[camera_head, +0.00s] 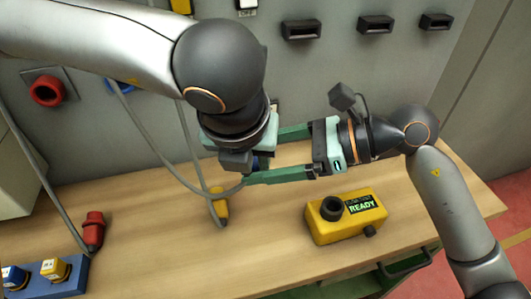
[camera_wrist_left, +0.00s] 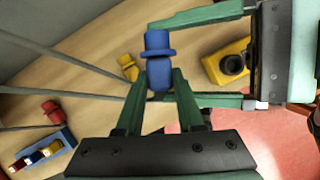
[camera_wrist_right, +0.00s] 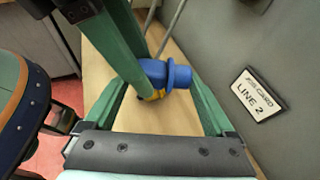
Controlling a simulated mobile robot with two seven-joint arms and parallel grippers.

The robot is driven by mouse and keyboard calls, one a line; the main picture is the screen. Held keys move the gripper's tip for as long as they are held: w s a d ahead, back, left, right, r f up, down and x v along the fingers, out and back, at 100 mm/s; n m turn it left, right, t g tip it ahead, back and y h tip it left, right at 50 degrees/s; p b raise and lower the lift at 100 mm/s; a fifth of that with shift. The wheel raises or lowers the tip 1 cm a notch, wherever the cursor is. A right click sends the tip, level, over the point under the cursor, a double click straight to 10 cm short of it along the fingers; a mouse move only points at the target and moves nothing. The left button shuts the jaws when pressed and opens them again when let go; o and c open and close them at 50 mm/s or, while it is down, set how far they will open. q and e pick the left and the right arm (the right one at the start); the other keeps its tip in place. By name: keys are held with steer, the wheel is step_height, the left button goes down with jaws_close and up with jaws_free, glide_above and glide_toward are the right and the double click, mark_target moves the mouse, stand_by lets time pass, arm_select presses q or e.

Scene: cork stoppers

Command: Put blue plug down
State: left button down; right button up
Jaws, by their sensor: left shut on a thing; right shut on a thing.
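The blue plug (camera_wrist_left: 158,62) is held in the air above the bench, between both grippers. My left gripper (camera_wrist_left: 158,92) is shut on its lower part, a finger on either side, in the left wrist view. My right gripper (camera_wrist_right: 158,90) comes in from the right in the head view, fingers spread along the plug's length and shut on it. One right fingertip is by the plug's top end in the right wrist view; the other is partly hidden by my left gripper. In the head view the plug (camera_head: 261,163) is mostly covered by the grippers.
A yellow box reading READY (camera_head: 343,215) stands on the wooden bench (camera_head: 165,250). A yellow plug (camera_head: 218,206) and a red plug (camera_head: 93,231) on cables rest there too. A blue block (camera_head: 72,282) with plugs is front left. A grey panel with sockets rises behind.

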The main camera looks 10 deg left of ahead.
steer(key=c, duration=0.6)
arm_select(q)
steer(key=shift+c, duration=2.2)
jaws_free()
steer(key=shift+s, duration=0.1)
arm_select(e)
steer(key=shift+r, duration=0.15)
